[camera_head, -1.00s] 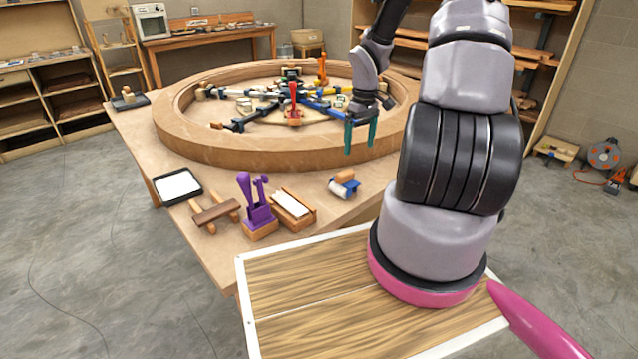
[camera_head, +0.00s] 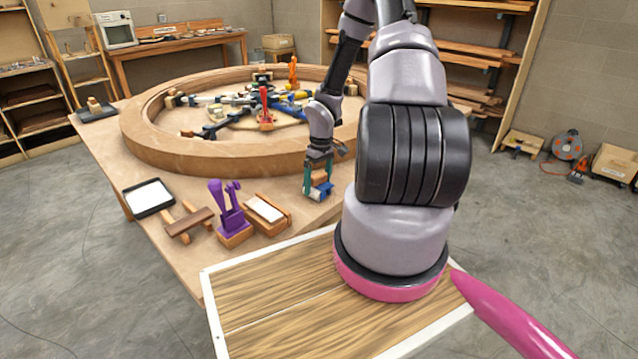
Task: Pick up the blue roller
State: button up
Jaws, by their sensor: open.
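The blue roller (camera_head: 322,190) stands on the table near its front right edge. It has a blue frame, a pale roller at the lower left and an orange-brown wooden part on top. My gripper (camera_head: 318,181) points down at the roller, with its teal fingers apart. One finger shows on the left of the roller and the other on its right. The fingers overlap the roller in the picture; I cannot tell whether they touch it.
Left of the roller on the table (camera_head: 185,262) are a wooden box with a white top (camera_head: 265,212), a purple tool (camera_head: 230,212), a wooden piece (camera_head: 188,222) and a black tray (camera_head: 148,197). A large curved wooden ring (camera_head: 190,157) with several clamps lies behind.

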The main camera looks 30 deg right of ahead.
aim_at(318, 175)
jog(key=shift+f, duration=0.55)
jog(key=c, duration=1.4)
notch_tip(318, 175, up, 10)
jog(key=shift+r, duration=0.1)
jog(key=shift+c, duration=0.2)
jog(key=o, duration=1)
jog(key=c, duration=0.7)
